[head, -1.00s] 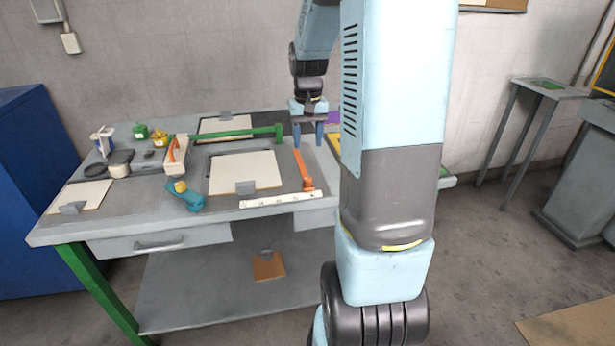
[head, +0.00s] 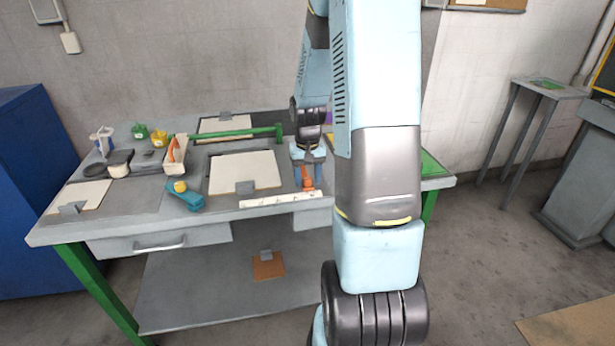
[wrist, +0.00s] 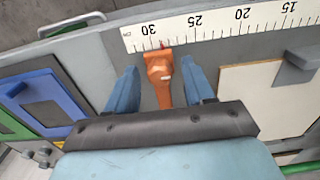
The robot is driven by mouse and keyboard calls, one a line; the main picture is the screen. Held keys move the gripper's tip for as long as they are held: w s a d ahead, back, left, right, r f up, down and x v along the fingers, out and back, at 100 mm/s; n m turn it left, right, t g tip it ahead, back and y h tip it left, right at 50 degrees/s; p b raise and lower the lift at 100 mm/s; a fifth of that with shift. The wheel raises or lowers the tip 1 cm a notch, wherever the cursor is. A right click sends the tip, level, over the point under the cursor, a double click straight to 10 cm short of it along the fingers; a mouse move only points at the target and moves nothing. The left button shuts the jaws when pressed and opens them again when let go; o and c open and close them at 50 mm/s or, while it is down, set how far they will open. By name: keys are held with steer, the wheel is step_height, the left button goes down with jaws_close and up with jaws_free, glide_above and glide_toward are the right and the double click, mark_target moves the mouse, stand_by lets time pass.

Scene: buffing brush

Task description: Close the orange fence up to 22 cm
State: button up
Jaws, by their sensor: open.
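The orange fence (head: 307,183) is at the right of the bench's front work area, just behind the white ruler (head: 281,199). In the wrist view the fence (wrist: 161,77) lies between the two blue fingers of my gripper (wrist: 158,68). The fingers are open, one on each side, with a visible gap to the fence on both sides. The fence's red pointer sits at the ruler (wrist: 215,27), between 25 and 30 and nearer 30. In the head view my gripper (head: 308,176) is low over the fence and hides part of it.
A pale board (head: 243,172) lies left of the fence, and it also shows in the wrist view (wrist: 265,100). A green bar (head: 235,133) lies behind the board. A blue tape dispenser (head: 187,196) and small containers stand further left.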

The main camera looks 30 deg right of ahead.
steer(key=shift+c, duration=0.4)
jaws_close()
